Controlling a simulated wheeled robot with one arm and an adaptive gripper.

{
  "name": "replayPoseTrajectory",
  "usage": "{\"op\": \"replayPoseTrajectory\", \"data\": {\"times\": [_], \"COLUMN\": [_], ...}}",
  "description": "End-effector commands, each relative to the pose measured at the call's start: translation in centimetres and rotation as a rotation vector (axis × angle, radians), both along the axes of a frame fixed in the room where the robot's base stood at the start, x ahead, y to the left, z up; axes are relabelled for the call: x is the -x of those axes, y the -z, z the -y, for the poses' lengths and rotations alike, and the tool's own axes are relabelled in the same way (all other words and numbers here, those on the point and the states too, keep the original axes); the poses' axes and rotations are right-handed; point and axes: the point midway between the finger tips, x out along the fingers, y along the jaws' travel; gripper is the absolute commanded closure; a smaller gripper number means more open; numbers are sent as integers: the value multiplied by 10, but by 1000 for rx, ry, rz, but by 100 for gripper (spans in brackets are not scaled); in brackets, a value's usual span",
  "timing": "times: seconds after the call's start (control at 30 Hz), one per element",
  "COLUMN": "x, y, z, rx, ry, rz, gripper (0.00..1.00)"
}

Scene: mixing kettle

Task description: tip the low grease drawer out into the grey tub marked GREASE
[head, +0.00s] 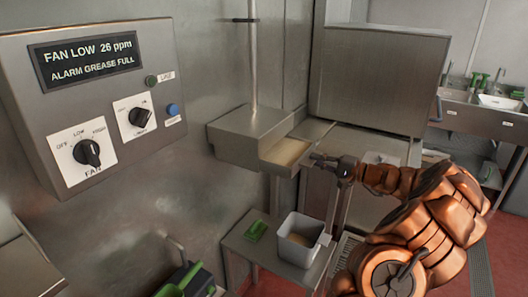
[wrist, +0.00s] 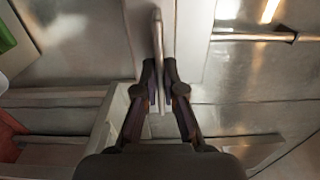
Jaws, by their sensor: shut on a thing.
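The low grease drawer (head: 288,152) sticks out of the underside of a steel housing (head: 248,133) on the wall. It looks level, and a tan layer shows inside it. My gripper (head: 318,160) is at the drawer's outer end. In the wrist view my gripper (wrist: 159,80) has its fingers closed on a thin upright handle (wrist: 157,40), seen edge-on. The grey tub (head: 299,250) stands on a low steel table, below the drawer and slightly right. It has something tan inside and a pale label on its right side, too small to read.
A green object (head: 256,230) lies on the low table (head: 247,248), left of the tub. A large steel cabinet (head: 375,80) stands behind the drawer. The control panel (head: 95,95) reads "FAN LOW 26 ppm" and "ALARM GREASE FULL". Open air lies between drawer and tub.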

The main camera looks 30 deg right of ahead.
Motion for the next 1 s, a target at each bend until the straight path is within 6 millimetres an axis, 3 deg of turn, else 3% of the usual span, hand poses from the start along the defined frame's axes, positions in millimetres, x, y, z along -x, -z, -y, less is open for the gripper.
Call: {"op": "replayPoseTrajectory", "data": {"times": [1.0], "x": [83], "y": [-2], "z": [50], "rx": [0], "ry": [5], "rz": [4], "gripper": [100]}}
